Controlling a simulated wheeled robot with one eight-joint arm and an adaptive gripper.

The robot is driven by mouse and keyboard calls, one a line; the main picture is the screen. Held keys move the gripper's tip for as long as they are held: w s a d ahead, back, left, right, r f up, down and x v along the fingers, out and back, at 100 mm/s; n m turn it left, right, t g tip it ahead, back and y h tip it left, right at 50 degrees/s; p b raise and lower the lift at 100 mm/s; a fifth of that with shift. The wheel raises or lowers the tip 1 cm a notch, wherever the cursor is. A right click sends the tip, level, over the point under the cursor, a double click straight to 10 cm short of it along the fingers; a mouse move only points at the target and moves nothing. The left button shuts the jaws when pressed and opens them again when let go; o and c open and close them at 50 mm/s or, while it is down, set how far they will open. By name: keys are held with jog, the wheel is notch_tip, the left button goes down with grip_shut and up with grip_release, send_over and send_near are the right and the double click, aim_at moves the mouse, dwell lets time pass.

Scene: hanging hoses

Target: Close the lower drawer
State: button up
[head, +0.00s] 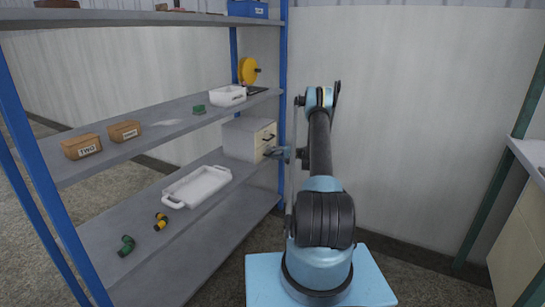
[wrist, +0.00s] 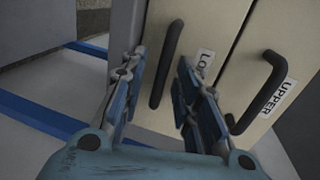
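A small beige two-drawer cabinet (head: 243,138) stands on the middle shelf at its far right end. In the wrist view the picture is turned sideways. The lower drawer's front (wrist: 190,25) has a black handle (wrist: 167,62) and a label (wrist: 205,66) partly hidden by a finger. The upper drawer's handle (wrist: 262,92) and its UPPER label (wrist: 279,97) are to the right. My gripper (wrist: 162,62) is open, with the lower handle showing between its fingers; contact cannot be told. In the head view my gripper (head: 272,152) is at the cabinet's front. How far the lower drawer stands out is unclear.
The blue-posted shelf rack (head: 283,90) has a post close to my arm. A white tray (head: 197,186) sits left of the cabinet. Brown boxes (head: 82,146) and a white bin (head: 228,96) are on the shelf above. A counter (head: 530,150) stands at the right.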

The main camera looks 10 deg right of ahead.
jog(key=v, duration=1.2)
jog(key=s+a+r+n+g+h, duration=0.1)
jog(key=s+a+r, duration=0.3)
jog(key=r, duration=0.4)
jog(key=s+a+r+n+g+h, duration=0.1)
jog(key=s+a+r+g, duration=0.15)
jog(key=s+r, duration=0.45)
jog(key=s+a+r+n+g+h, duration=0.1)
jog(key=s+a+r+h, duration=0.15)
jog(key=s+r, duration=0.35)
jog(key=s+a+r+n+h, duration=0.1)
jog(key=s+a+r, duration=0.35)
jog(key=s, duration=0.35)
jog(key=s+d+f+n+g+h, duration=0.2)
jog(key=s+h, duration=0.3)
jog(key=s, duration=2.8)
jog(key=s+d+f+n+h, duration=0.1)
jog(key=s+d+f+h, duration=0.1)
jog(key=s+f, duration=0.3)
jog(key=s+d, duration=0.1)
jog(key=s, duration=0.3)
jog(key=shift+f, duration=0.35)
